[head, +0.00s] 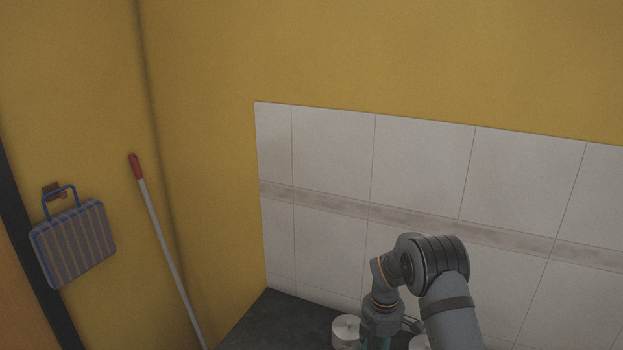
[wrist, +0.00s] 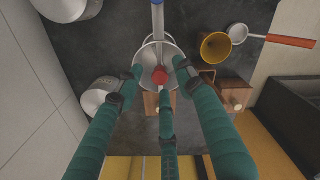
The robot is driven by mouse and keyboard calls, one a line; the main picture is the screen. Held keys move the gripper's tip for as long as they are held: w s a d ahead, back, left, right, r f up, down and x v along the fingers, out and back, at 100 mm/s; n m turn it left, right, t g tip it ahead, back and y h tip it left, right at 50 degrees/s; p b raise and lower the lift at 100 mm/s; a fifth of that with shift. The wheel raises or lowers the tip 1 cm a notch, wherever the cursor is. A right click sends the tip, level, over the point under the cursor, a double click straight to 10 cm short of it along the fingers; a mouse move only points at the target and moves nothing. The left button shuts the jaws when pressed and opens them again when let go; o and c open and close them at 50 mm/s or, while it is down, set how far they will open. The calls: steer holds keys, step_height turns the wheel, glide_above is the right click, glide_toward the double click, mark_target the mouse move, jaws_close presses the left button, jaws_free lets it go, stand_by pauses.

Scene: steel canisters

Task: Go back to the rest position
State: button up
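My gripper (wrist: 160,78) has three long teal fingers. They are spread apart, with their tips near the rim of a steel canister (wrist: 149,52) in the wrist view. I cannot tell whether they touch it. A red-ended utensil with a blue-grey handle lies over or in that canister. Two other steel canisters stand at the left of the wrist view, one at the top (wrist: 68,8) and one lower (wrist: 97,100). In the head view, my gripper is mostly cut off by the bottom edge, with a pale canister (head: 345,331) to its left.
The dark counter (head: 291,318) meets a tiled wall (head: 330,150). A striped bag (head: 75,245) and a pole (head: 165,240) are at the far left.

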steer(key=shift+r+n+p, duration=0.1)
steer(key=shift+n+p, duration=0.3)
steer(key=shift+n, duration=0.7)
step_height(320, 180, up, 6)
steer(key=p, duration=0.5)
steer(key=shift+r, duration=0.15)
step_height(320, 180, down, 7)
steer(key=b, duration=0.6)
steer(key=shift+w, duration=0.1)
steer(key=shift+m, duration=0.7)
steer(key=m, duration=0.1)
steer(key=m+b, duration=0.1)
steer(key=shift+s+r+m, duration=0.15)
steer(key=shift+s+m, duration=0.05)
steer(key=shift+m, duration=0.2)
steer(key=m+b, duration=0.1)
steer(key=m, duration=0.3)
steer(key=shift+w, duration=0.15)
steer(key=m+b, duration=0.1)
steer(key=m, duration=0.1)
steer(key=shift+m, duration=0.3)
steer(key=m+b, duration=0.2)
steer(key=m, duration=0.3)
steer(key=shift+m, duration=0.3)
steer(key=m+b, duration=0.2)
steer(key=m, duration=0.3)
steer(key=shift+m, duration=0.5)
step_height(320, 180, up, 6)
steer(key=p, duration=0.5)
steer(key=shift+r, duration=0.2)
